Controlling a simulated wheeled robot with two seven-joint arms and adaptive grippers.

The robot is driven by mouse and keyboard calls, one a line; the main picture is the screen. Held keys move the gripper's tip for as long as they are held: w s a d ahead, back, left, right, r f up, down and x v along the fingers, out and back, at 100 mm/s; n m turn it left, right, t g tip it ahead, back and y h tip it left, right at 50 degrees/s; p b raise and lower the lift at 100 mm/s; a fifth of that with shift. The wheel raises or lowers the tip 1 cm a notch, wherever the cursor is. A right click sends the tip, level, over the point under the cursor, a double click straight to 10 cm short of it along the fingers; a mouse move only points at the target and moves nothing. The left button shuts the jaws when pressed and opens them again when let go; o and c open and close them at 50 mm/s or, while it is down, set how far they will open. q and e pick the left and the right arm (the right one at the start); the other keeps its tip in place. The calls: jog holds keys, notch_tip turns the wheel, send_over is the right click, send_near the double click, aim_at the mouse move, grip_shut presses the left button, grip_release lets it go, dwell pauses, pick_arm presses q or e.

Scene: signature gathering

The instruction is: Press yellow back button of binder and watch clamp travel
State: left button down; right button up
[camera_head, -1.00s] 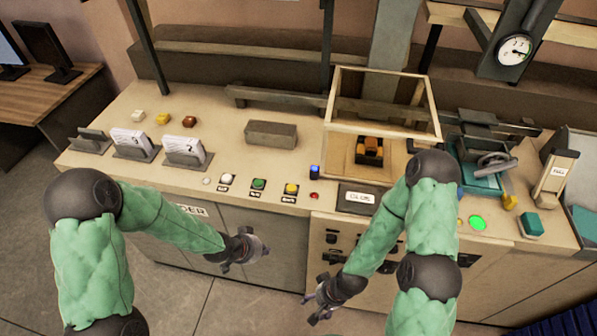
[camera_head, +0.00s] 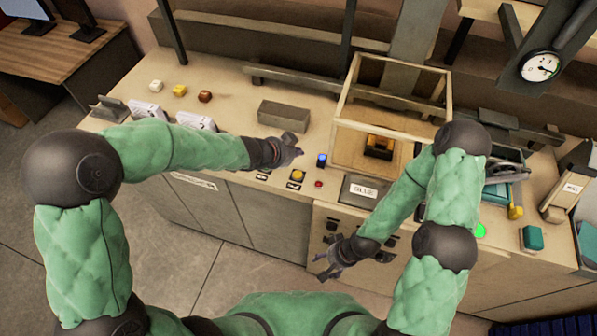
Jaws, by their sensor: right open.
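The yellow button (camera_head: 298,176) sits on the front strip of the binder's bench top, with a small dark label below it. My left gripper (camera_head: 292,148) is over the bench top, just behind and above the yellow button in the picture. I cannot tell whether its fingers are open or shut. My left forearm and hand hide the white and green buttons. My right gripper (camera_head: 328,266) is open and empty, low in front of the cabinet. A grey block (camera_head: 284,114), possibly the clamp, lies on the bench behind my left gripper.
A blue button (camera_head: 321,160) and a red one (camera_head: 319,184) are right of the yellow button. A framed clear box (camera_head: 343,122) stands to the right, with a dark-and-orange object (camera_head: 379,147) inside. Card holders (camera_head: 112,108) and small coloured blocks (camera_head: 180,90) are at left.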

aim_at(296, 176)
pick_arm(q)
jog(key=shift+f, duration=0.1)
notch_tip(296, 176, down, 9)
jog(key=b, duration=0.8)
jog(key=shift+r+b, duration=0.2)
jog(key=shift+b, duration=0.15)
jog(key=shift+f, duration=0.1)
dwell(0.9)
jog(key=shift+f+b, duration=0.3)
jog(key=shift+b, duration=0.05)
